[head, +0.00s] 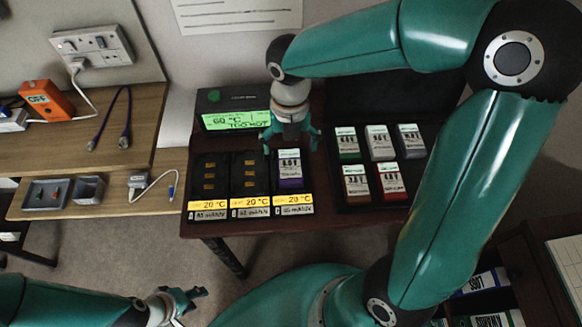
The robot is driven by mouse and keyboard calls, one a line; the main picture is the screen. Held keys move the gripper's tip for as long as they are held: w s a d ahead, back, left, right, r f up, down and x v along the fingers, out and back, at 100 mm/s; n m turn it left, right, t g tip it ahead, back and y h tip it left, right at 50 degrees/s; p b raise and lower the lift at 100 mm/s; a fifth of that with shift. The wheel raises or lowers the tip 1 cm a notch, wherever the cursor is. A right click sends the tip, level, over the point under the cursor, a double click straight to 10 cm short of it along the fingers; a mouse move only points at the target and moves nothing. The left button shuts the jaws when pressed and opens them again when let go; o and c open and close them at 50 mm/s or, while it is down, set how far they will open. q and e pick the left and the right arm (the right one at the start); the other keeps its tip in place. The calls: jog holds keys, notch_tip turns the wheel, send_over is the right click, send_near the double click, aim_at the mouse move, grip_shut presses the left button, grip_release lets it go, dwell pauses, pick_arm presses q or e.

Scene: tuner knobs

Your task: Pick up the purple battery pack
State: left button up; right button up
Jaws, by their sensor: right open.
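The purple battery pack (290,183) has a white label on top and stands in the rightmost bay of a black three-bay charger (222,200). My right gripper (291,140) is open, its fingers spread, pointing down just behind and above the pack in the picture. I see no contact between them, and the gap in height is hard to judge. My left gripper (183,300) is low at the bottom left, away from the charger, over the floor; its finger opening is unclear.
A black tray (385,203) right of the charger holds several packs with white labels. A display box (233,121) reading "60 °C TOO HOT" stands behind the charger. The charger's other two bays are empty. A wooden bench (155,160) with cables is at left.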

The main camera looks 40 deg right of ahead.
aim_at(290, 165)
notch_tip(290, 165, down, 8)
jog(key=shift+a+f+b, duration=0.1)
jog(key=shift+b, duration=0.4)
jog(key=shift+c, duration=0.3)
jog(key=c, duration=1.3)
